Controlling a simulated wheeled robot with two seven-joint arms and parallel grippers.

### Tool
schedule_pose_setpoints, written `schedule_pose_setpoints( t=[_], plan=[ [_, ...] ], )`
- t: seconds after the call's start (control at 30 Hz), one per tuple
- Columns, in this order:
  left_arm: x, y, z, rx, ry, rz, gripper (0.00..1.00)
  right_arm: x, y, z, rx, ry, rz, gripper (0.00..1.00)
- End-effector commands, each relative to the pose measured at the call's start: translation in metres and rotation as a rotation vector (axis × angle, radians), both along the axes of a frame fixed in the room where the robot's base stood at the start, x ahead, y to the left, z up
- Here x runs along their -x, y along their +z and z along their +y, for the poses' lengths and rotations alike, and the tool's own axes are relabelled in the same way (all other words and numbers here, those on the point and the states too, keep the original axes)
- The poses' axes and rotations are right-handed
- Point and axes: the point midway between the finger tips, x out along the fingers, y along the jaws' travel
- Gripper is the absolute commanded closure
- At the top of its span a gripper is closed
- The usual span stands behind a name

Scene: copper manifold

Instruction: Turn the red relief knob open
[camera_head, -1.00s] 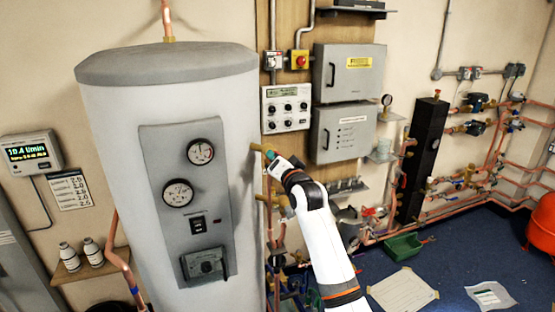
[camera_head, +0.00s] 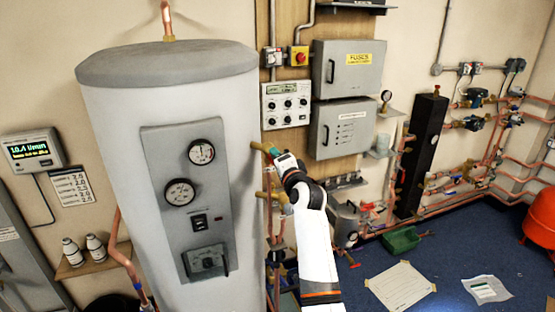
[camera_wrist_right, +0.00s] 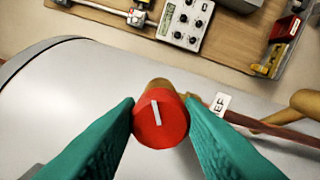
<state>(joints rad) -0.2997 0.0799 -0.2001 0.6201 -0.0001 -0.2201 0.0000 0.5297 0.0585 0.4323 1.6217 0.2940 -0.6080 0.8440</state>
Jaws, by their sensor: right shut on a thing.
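The red relief knob (camera_wrist_right: 161,121) sits on the end of a brass fitting in the right wrist view, with a white line on its face close to upright in the picture. My right gripper (camera_wrist_right: 161,118) has its teal fingers on both sides of the knob and is shut on it. In the head view my right gripper (camera_head: 273,153) is at the right side of the white cylinder (camera_head: 110,140), by a brass stub (camera_head: 257,146). The knob is hidden there. My left gripper is out of view.
A tag (camera_wrist_right: 221,104) and another brass fitting (camera_wrist_right: 307,101) are beside the knob. The cylinder wall is close. Grey boxes (camera_head: 344,68) and a control panel (camera_head: 286,104) are on the wall behind.

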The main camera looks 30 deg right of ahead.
Motion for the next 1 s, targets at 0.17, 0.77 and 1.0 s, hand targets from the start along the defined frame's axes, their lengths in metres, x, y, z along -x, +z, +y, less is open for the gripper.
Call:
schedule_pose_setpoints(
  t=[0.17,0.77,1.0],
  plan=[
    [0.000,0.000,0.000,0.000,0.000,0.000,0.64,0.000,0.000,0.000,-0.006,0.000,-0.001,0.89],
    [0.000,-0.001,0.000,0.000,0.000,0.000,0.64,0.001,0.000,0.000,-0.003,0.000,-0.001,0.44],
    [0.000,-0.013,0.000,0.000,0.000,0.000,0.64,0.028,-0.004,0.007,-0.003,-0.001,-0.002,0.44]
  ],
)
